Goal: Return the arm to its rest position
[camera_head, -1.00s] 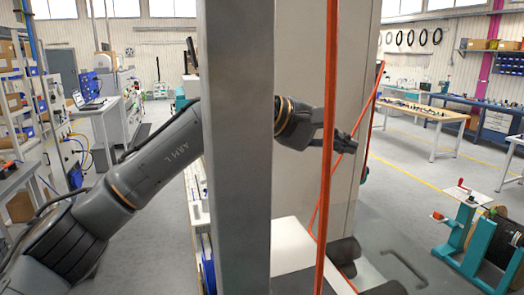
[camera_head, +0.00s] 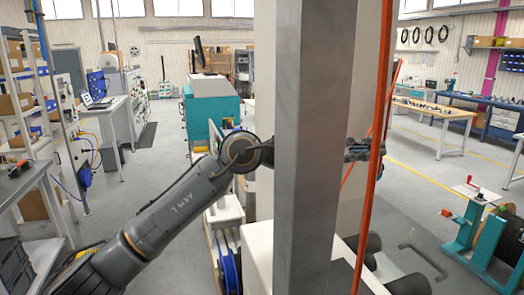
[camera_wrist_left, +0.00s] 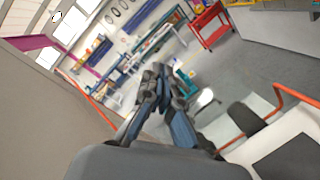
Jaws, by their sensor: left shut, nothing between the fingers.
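My left arm (camera_head: 180,208) comes in from the lower left in the head view and reaches right. A grey upright post hides part of its forearm. My left gripper (camera_head: 366,150) shows just right of the post, beside an orange upright strip, and is small there. In the left wrist view the two dark fingers of the left gripper (camera_wrist_left: 160,76) come together at the tips with nothing between them. My right gripper is in neither view.
The grey post (camera_head: 312,150) and orange strip (camera_head: 377,150) stand close to the left arm. A teal reel stand (camera_head: 485,235) with a red-handled part is at right. A shelf rack (camera_head: 30,110) and a teal-and-white machine (camera_head: 211,105) stand at left. Grey floor is open between them.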

